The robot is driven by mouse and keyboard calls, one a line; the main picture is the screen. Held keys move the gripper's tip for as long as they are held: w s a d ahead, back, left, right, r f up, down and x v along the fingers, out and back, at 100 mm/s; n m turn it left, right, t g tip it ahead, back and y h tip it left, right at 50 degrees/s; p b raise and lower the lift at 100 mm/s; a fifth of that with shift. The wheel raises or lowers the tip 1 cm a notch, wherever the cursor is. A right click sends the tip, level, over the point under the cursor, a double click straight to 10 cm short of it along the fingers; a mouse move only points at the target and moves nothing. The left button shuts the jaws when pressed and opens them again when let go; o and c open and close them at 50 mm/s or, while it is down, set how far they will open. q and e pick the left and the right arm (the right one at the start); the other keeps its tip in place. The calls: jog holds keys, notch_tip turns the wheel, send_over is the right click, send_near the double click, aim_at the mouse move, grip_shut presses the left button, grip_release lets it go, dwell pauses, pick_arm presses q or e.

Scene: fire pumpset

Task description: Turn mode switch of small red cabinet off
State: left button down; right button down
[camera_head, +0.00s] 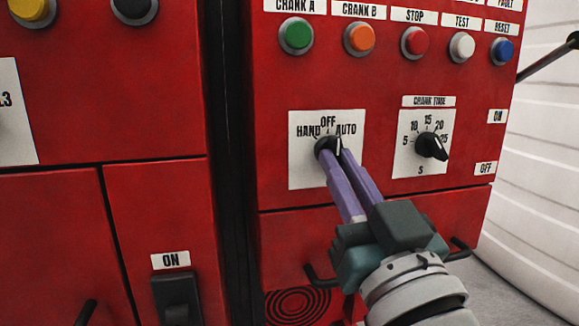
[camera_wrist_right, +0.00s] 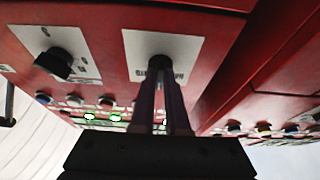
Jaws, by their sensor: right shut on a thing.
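The small red cabinet (camera_head: 275,85) fills the right half of the head view. Its mode switch (camera_head: 326,144) is a black knob on a white plate (camera_head: 303,176) marked HAND, OFF and AUTO. My right gripper (camera_head: 335,151) has its two purple fingers shut on the knob from below. The fingers and knob also show in the right wrist view, where the mode switch (camera_wrist_right: 159,63) sits between the fingertips. The knob is partly hidden by the fingers; its pointer appears to stand near OFF, towards AUTO, but I cannot tell exactly. My left gripper is not in view.
A crank time knob (camera_head: 431,146) is right of the mode switch. Several coloured buttons, including a green one (camera_head: 296,36), run above. Black handles (camera_head: 321,277) stick out below. Another red cabinet (camera_head: 110,110) stands at the left, past a dark gap.

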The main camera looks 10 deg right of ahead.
jog(key=c, duration=0.9)
grip_release()
jog(key=v, duration=1)
jog(key=shift+w, duration=0.1)
